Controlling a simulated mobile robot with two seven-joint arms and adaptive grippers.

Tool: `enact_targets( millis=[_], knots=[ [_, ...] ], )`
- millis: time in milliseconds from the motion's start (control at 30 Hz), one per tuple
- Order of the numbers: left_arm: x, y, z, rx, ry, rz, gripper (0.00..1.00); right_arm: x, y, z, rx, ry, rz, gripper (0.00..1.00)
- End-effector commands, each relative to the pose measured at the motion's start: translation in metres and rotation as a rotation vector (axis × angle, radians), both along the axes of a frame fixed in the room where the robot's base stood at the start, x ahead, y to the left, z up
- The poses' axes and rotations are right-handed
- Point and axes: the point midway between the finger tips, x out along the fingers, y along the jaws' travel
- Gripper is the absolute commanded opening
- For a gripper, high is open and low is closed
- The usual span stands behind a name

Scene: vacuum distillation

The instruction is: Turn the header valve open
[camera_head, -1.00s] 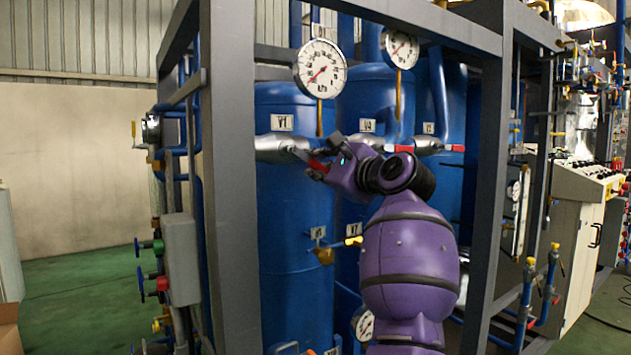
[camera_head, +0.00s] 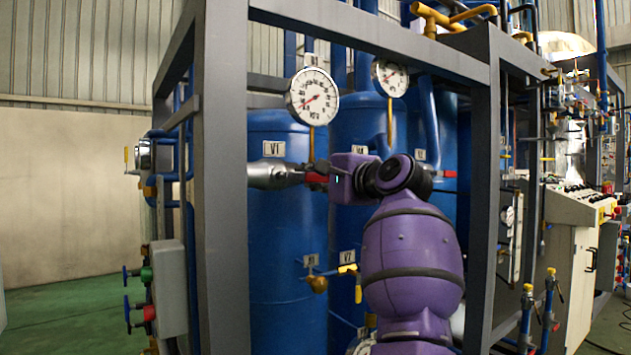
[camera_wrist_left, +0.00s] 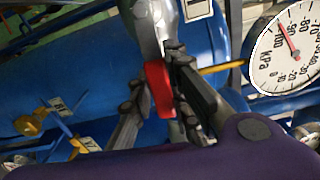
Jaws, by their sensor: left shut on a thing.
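The red valve handle (camera_head: 316,178) is at the end of the silver pipe fitting (camera_head: 270,175) under the V1 label. My left gripper (camera_head: 318,170) is at this handle, its fingers partly hidden by its own purple wrist in the head view. In the left wrist view, the red handle (camera_wrist_left: 160,88) lies between the two dark fingers (camera_wrist_left: 158,95), which are shut on it. The silver fitting (camera_wrist_left: 155,25) runs up from it. My right gripper is not in view.
A round pressure gauge (camera_head: 313,97) hangs just above the handle, and a second gauge (camera_head: 390,77) is to its right. Blue tanks (camera_head: 285,220) stand behind. Grey frame posts (camera_head: 222,190) flank the opening. A yellow-handled valve (camera_head: 348,268) sits below.

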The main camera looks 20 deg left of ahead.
Motion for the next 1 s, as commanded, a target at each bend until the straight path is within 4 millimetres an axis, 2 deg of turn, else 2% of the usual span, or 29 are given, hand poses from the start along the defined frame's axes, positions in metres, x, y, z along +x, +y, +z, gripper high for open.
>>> enact_targets(
  millis=[333, 367, 500, 833, 1000],
  knots=[
    [0.0, 0.0, -0.001, -0.003, 0.0, 0.001, 0.0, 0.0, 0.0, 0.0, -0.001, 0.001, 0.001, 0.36],
    [0.0, 0.0, -0.001, -0.003, 0.0, 0.001, 0.19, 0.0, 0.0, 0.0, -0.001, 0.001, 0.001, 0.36],
    [0.0, 0.0, 0.0, -0.001, 0.0, 0.001, 0.36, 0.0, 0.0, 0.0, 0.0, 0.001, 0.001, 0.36],
    [-0.001, -0.002, 0.0, -0.001, -0.001, 0.0, 0.36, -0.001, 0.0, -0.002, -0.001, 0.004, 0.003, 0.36],
    [-0.013, -0.018, 0.0, 0.0, -0.001, -0.002, 0.36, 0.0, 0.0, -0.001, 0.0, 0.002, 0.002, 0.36]
  ],
)
